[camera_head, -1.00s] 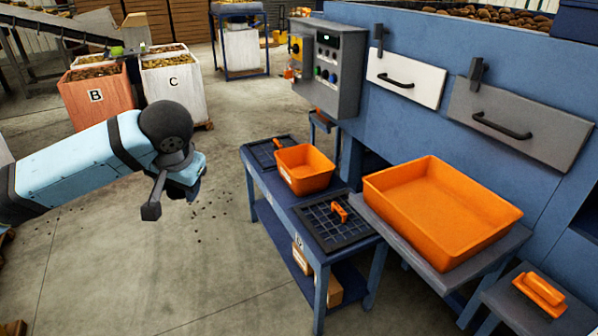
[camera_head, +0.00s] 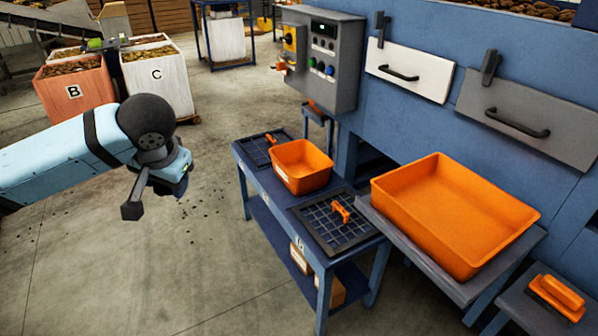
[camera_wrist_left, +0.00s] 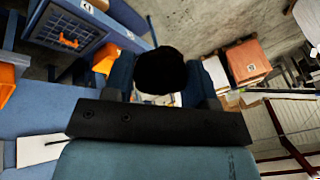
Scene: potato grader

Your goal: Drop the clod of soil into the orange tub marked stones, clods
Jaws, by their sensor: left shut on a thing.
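The clod of soil (camera_wrist_left: 160,70) is a dark round lump in the left wrist view. My left gripper (camera_head: 172,178) is shut on it, with a finger on each side. In the head view the gripper hangs over the floor, left of the blue table, and I cannot make out the clod there. A small orange tub (camera_head: 302,168) stands on the blue table. A larger orange tub (camera_head: 455,255) stands on a grey stand to its right. Both are apart from the gripper, and no marking on either can be read. My right gripper is not in view.
The blue table (camera_head: 262,205) also bears a dark grid (camera_head: 325,228) with an orange-handled tool (camera_head: 341,210). A grey control box (camera_head: 335,60) and the blue machine (camera_head: 420,120) stand behind. Bins B (camera_head: 72,92) and C (camera_head: 157,75) are at the back left. Floor left of the table is open.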

